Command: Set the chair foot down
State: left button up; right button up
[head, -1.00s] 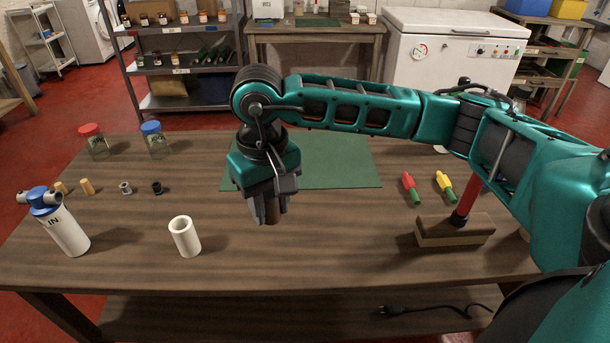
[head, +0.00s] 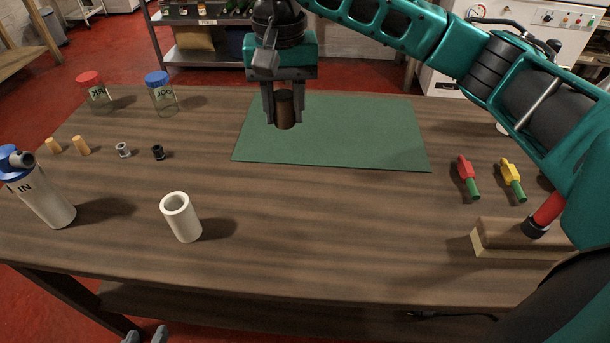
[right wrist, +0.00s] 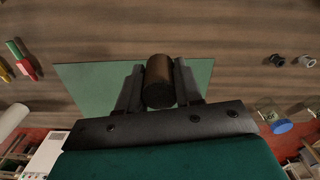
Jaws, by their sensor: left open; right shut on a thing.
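The chair foot is a short dark brown cylinder (head: 285,112), upright between the fingers of my right gripper (head: 284,105). My right gripper is shut on it, over the left part of the green mat (head: 370,135). I cannot tell whether its lower end touches the mat. In the right wrist view the chair foot (right wrist: 159,82) sits between the two fingers, with the mat (right wrist: 85,85) beyond. My left gripper (head: 146,335) shows only as two grey tips, apart and empty, at the bottom edge.
A white tube (head: 181,217) stands at front left, near a blue-topped white bottle (head: 45,203). Two jars (head: 161,96), corks and small fittings stand at left. Red (head: 468,178) and yellow (head: 513,180) tools and a wooden block (head: 510,240) lie at right. The middle front is clear.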

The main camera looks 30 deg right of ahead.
jog(key=b, duration=0.1)
send_over(289, 191)
notch_tip(289, 191, down, 12)
jog(key=shift+r, duration=0.1)
jog(key=shift+f+b, duration=0.3)
jog(key=shift+f, duration=2.05)
jog(key=shift+f, duration=0.15)
jog(key=shift+f+b, duration=0.1)
jog(key=shift+b, duration=0.2)
jog(key=o, duration=1)
